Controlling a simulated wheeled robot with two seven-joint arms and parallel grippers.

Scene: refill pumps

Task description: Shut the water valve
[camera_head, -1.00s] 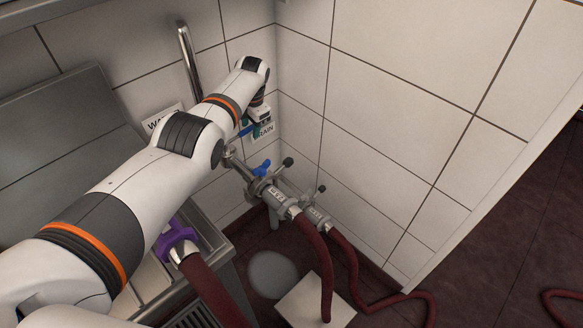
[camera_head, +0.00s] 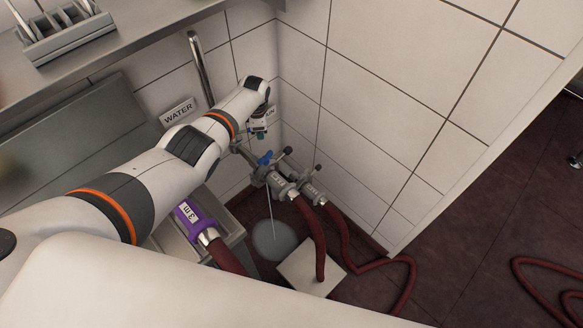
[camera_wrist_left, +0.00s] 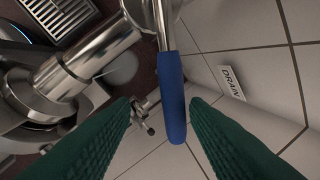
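The water valve's blue lever handle (camera_wrist_left: 173,98) points down toward the camera in the left wrist view, on a metal stem. The two green fingers of my left gripper (camera_wrist_left: 162,118) stand apart on either side of it, with gaps showing. In the head view my left gripper (camera_head: 260,132) is near the wall corner, at the end of the white arm. There the lever between the fingers is hidden. A WATER sign (camera_head: 178,112) is on the wall left of the arm. My right gripper is out of view.
A purple hose fitting (camera_head: 196,219) lies left. A DRAIN sign (camera_wrist_left: 231,83) is on the wall.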

